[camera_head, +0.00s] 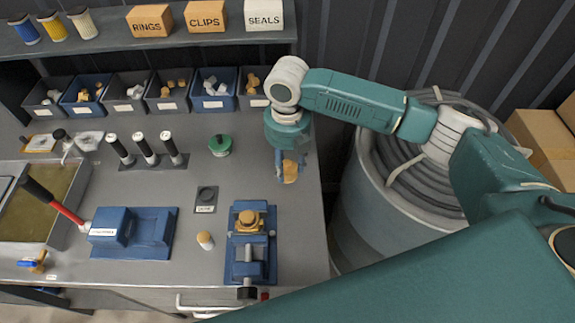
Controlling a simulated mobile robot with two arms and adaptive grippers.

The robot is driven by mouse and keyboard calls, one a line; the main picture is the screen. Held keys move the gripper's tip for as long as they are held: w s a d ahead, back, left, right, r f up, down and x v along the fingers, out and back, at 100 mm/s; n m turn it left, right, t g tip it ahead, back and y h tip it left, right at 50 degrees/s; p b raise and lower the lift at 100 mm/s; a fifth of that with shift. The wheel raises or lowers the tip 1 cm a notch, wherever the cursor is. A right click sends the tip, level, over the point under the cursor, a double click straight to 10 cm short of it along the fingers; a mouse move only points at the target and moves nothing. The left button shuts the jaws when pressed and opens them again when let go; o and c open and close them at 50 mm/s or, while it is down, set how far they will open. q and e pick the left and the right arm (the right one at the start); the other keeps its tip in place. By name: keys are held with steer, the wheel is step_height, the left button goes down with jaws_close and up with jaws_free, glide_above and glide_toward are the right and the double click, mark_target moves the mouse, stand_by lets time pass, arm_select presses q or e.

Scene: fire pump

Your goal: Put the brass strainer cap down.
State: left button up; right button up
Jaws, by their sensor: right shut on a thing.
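My right gripper (289,180) hangs down over the right part of the grey workbench (225,180), near its right edge. It is shut on a brass-coloured round piece, which looks like the brass strainer cap (290,172). The cap is partly hidden by the fingers. I cannot tell whether it touches the bench. Below it in the picture, a blue vise-like fixture (240,270) holds another brass-coloured part (248,221). My left gripper is not in view.
A green-topped knob (220,145) stands left of the gripper. A small dark labelled pad (206,198) and a tan-topped cylinder (205,240) are nearby. Bins (212,92) line the back. A large drum with coiled hose (350,225) stands right of the bench.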

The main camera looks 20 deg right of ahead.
mark_target(287, 162)
steer(key=shift+f, duration=0.8)
steer(key=shift+f, duration=0.1)
steer(key=o, duration=1.1)
steer(key=shift+o, duration=0.2)
step_height(287, 162, up, 11)
steer(key=b, duration=0.2)
steer(key=shift+b, duration=0.4)
steer(key=shift+r, duration=0.65)
